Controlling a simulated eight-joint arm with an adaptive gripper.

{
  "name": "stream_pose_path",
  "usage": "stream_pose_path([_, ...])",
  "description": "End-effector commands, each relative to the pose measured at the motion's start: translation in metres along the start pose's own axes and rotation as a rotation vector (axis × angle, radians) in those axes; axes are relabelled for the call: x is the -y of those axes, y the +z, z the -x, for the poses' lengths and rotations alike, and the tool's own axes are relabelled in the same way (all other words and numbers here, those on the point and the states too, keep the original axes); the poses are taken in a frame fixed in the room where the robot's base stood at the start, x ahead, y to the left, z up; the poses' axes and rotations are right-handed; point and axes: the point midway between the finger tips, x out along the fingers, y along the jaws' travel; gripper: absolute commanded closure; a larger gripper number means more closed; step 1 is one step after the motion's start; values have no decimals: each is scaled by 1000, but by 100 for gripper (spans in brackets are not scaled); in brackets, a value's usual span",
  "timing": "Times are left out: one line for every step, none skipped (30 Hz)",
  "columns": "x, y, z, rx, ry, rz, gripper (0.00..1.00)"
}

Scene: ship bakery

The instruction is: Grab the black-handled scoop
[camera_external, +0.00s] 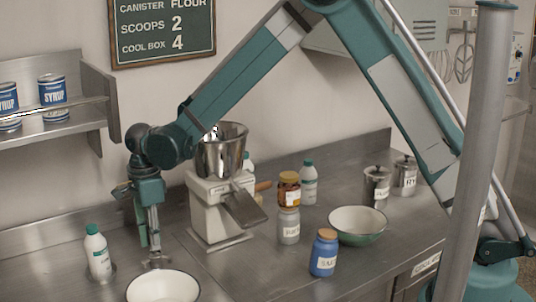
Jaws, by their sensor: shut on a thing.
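My gripper (148,240) points straight down over the left part of the steel counter, between a white bottle and the grain mill. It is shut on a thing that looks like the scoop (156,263). Only a small metal part of it shows below the fingertips, close to the counter top. The black handle cannot be made out, as the fingers hide it. I cannot tell whether the scoop touches the counter.
A white bottle (97,254) stands left of my gripper and a white bowl (163,288) in front. The mill (213,205) stands to the right. A shelf (70,125) holds syrup cans.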

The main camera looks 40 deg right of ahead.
Motion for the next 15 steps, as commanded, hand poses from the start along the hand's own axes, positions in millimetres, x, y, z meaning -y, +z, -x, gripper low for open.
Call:
stream_pose_path([0, 0, 3, 0, 0, 0, 98])
stream_pose_path([0, 0, 5, 0, 0, 0, 98])
stream_pose_path([0, 0, 9, 0, 0, 0, 98])
stream_pose_path([-1, 0, 11, 0, 0, 0, 98])
stream_pose_path([-1, 0, 14, 0, 0, 0, 98])
stream_pose_path([0, 0, 19, 0, 0, 0, 98])
stream_pose_path([0, 0, 22, 0, 0, 0, 98])
stream_pose_path([0, 0, 26, 0, 0, 0, 98])
stream_pose_path([0, 0, 32, 0, 0, 0, 98])
stream_pose_path([0, 0, 36, 0, 0, 0, 98])
stream_pose_path([0, 0, 40, 0, 0, 0, 98])
stream_pose_path([0, 0, 46, 0, 0, 0, 98])
stream_pose_path([0, 0, 50, 0, 0, 0, 98])
stream_pose_path([0, 0, 55, 0, 0, 0, 98])
stream_pose_path([0, 0, 61, 0, 0, 0, 98])
